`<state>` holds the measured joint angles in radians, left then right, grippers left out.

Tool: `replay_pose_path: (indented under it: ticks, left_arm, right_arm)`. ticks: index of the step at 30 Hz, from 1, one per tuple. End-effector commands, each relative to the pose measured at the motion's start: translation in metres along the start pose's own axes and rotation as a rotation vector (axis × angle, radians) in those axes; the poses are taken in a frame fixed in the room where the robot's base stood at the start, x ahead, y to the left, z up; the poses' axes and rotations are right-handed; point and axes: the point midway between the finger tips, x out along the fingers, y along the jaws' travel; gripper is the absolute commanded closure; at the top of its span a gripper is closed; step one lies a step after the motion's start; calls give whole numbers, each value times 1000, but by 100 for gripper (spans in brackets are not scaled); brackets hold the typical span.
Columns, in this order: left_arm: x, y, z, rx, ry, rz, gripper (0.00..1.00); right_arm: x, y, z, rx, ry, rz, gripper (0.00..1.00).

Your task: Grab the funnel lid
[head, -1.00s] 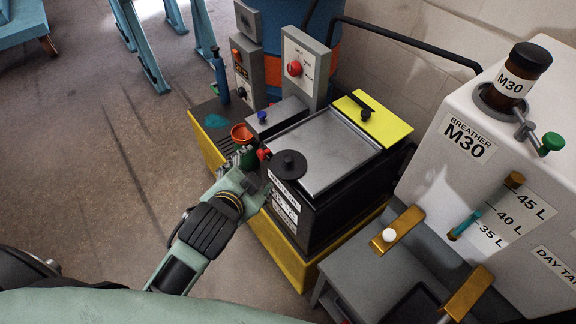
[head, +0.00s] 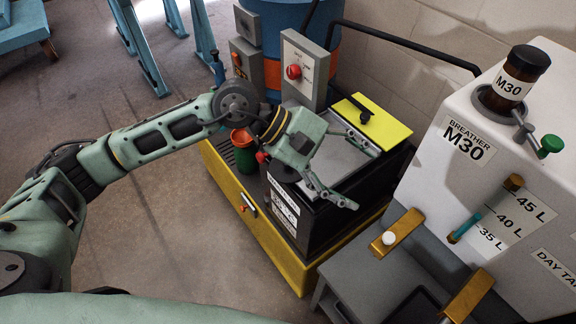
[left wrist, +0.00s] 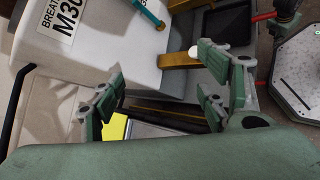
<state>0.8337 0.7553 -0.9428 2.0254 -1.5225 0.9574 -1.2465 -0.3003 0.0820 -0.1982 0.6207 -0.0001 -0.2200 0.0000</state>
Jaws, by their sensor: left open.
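My left gripper (head: 364,178) is open and empty, with its fingers spread above the grey metal top (head: 343,160) of the black box. Its fingers also show in the left wrist view (left wrist: 160,82), with nothing between them. An orange funnel-like cup (head: 241,137) sits on a green container left of the gripper. My right gripper is in neither view.
The black box (head: 290,222) stands on a yellow-edged base (head: 262,240). A yellow plate (head: 385,125) with a black knob lies at its back. A grey control box (head: 303,70) stands behind. The white tank (head: 470,190) with brass brackets is close on the right.

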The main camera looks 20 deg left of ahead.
Motion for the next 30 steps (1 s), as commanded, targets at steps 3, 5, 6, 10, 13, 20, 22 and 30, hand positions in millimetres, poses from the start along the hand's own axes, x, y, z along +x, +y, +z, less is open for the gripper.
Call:
replay_pose_path:
  ticks: [3,5,6,10,13,20,22,30]
  left_arm:
    - [-43,-14,-78,199,307,-188,32]
    - [-67,-20,-107,259,421,-270,32]
    - [-82,-22,-122,286,484,-317,32]
    - [-116,-27,-150,331,609,-417,32]
    - [-123,-30,-160,339,642,-446,32]
    - [-104,-37,-174,340,642,-449,32]
    - [-96,-40,-177,339,641,-450,32]
    - [-68,-51,-197,339,640,-447,32]
  right_arm:
    - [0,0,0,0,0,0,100]
    - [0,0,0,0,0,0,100]
    - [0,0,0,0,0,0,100]
    - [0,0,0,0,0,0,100]
    - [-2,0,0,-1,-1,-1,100]
    - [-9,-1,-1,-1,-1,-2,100]
    - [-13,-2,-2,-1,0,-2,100]
    - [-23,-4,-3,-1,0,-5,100]
